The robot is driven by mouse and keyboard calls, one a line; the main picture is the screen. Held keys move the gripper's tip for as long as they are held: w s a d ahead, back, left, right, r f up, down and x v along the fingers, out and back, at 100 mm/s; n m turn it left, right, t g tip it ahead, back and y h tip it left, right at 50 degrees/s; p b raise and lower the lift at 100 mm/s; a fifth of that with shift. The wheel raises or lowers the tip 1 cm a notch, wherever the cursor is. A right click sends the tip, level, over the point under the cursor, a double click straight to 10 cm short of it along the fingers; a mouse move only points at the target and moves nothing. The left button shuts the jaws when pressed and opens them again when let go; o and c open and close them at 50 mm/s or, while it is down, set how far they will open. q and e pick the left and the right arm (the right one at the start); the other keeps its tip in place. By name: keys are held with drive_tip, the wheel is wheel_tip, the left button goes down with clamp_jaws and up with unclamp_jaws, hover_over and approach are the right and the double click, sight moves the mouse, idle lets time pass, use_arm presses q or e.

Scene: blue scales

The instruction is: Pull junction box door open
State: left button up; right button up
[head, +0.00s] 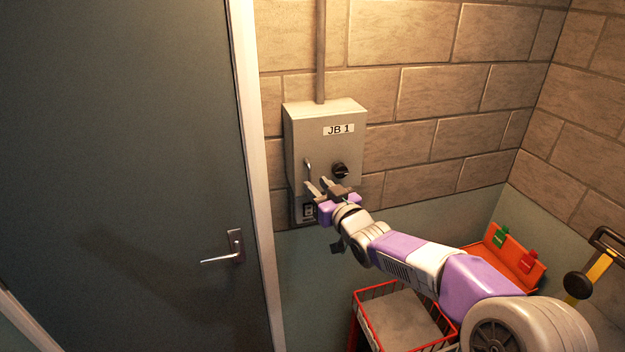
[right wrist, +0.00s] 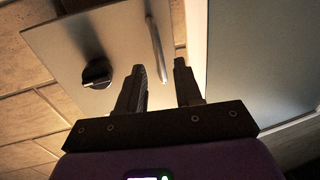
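The grey junction box (head: 322,145), labelled JB 1, is mounted on the brick wall, and its front door looks shut. A thin upright handle (head: 308,168) is on the door's left side, with a black rotary knob (head: 340,171) to its right. My right gripper (head: 318,184) is open just below and in front of the handle. In the right wrist view, the handle (right wrist: 155,48) appears between the spread fingers (right wrist: 159,66), nearer the left one; I cannot tell whether they touch. The knob (right wrist: 97,74) is left of the fingers. My left gripper is not in view.
A grey-green door (head: 120,150) with a lever handle (head: 232,250) and pale frame (head: 256,150) stands left of the box. A conduit (head: 320,50) rises above it. A red wire cart (head: 375,292) and an orange holder (head: 512,262) are lower right.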

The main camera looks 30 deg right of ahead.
sight(310, 180)
drive_tip(key=shift+w, duration=1.6)
clamp_jaws()
